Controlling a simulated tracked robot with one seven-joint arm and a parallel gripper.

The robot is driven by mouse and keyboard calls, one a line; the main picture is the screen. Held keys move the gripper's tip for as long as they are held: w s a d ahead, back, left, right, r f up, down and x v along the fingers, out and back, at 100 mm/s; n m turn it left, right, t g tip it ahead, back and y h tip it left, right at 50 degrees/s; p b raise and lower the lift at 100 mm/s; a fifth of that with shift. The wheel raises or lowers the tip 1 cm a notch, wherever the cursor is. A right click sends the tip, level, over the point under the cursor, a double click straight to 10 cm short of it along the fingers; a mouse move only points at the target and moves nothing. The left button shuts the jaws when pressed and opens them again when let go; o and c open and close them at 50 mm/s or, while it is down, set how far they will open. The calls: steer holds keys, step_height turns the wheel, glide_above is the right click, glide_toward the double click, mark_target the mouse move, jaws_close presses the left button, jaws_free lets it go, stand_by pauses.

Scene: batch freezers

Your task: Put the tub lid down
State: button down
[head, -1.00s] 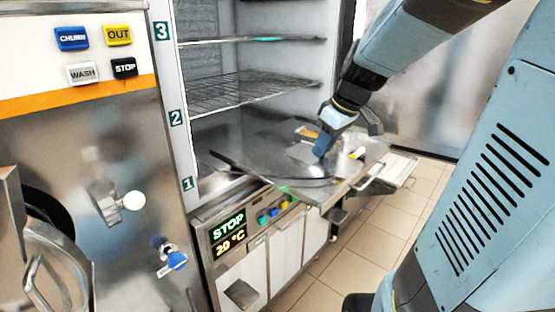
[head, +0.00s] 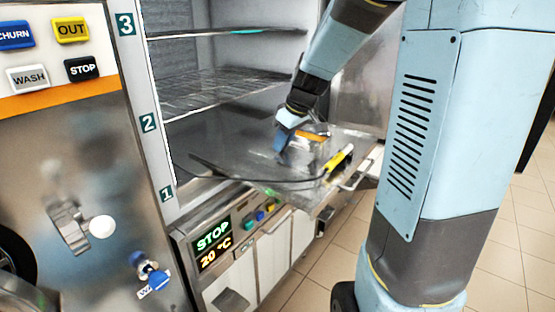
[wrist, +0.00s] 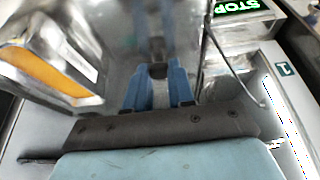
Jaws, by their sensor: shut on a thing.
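The tub lid (head: 235,165) looks like a clear, glossy sheet with a dark front edge, in front of the open cabinet's lower part in the head view. My gripper (head: 281,155) points down at it near its right part. In the wrist view my two blue fingers (wrist: 158,82) are close together on a small dark piece (wrist: 158,70), apparently the lid's grip. The lid's outline is hard to make out through the reflections, and I cannot tell whether it touches the surface below.
A shiny container with an orange label (wrist: 45,70) stands close beside my gripper. A yellow-handled tool (head: 338,162) lies to the right. Wire shelves (head: 225,90) are above in the open cabinet. The control panel (head: 215,245) is below, with floor (head: 335,240) to the right.

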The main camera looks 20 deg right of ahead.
steer(key=w+f, duration=0.2)
steer(key=f, duration=0.1)
steer(key=w+a+f, duration=0.1)
steer(key=w+f, duration=0.1)
steer(key=shift+d+f, duration=0.1)
steer(key=shift+f, duration=1.35)
steer(key=c, duration=1)
jaws_free()
steer(key=shift+o, duration=0.2)
